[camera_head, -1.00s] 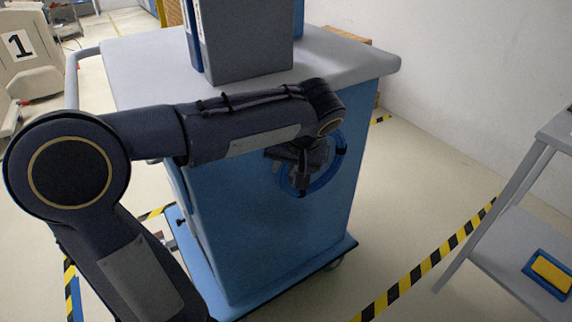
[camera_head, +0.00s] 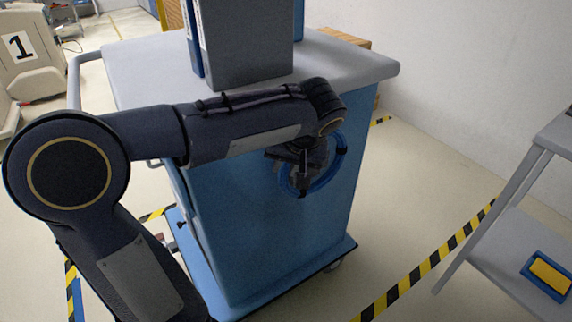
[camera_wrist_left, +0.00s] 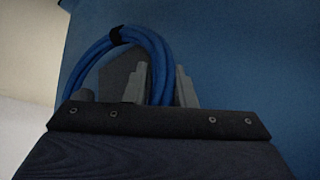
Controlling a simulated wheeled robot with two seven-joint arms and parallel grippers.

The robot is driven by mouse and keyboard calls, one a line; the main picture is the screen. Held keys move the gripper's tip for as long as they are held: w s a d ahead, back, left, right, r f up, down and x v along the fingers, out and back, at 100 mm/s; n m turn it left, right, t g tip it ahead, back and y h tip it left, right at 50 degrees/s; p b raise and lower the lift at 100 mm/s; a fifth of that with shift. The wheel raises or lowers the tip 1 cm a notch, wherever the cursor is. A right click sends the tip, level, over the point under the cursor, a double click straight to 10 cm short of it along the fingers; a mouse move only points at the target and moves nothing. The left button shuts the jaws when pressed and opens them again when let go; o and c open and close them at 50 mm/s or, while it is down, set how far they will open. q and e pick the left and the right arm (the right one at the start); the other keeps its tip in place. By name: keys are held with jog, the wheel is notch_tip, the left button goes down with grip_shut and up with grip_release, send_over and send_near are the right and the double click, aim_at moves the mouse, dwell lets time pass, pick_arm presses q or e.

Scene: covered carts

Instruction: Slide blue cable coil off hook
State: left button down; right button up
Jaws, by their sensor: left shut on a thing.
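The blue cable coil (camera_head: 329,178) is a ring with dark ties, in front of the blue side panel of the cart (camera_head: 260,230). In the left wrist view the coil (camera_wrist_left: 118,37) arches above the gripper, with a black tie at its top. My left gripper (camera_head: 303,180) is shut on the coil's near-left part; in the left wrist view its grey fingers (camera_wrist_left: 160,85) stand on both sides of the cable. A hook cannot be made out; my gripper and forearm cover part of the coil. My right gripper is not in view.
Grey and blue binders (camera_head: 245,40) stand on the cart's grey top (camera_head: 345,62). A grey shelf table (camera_head: 500,225) with a blue-and-yellow item (camera_head: 549,275) is at the right. Striped tape (camera_head: 420,270) crosses the clear floor between them.

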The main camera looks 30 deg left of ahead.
pick_arm(q)
jog(key=s+d, duration=0.3)
jog(key=d, duration=0.6)
jog(key=shift+s, duration=0.35)
dwell(0.6)
jog(key=shift+d, duration=0.1)
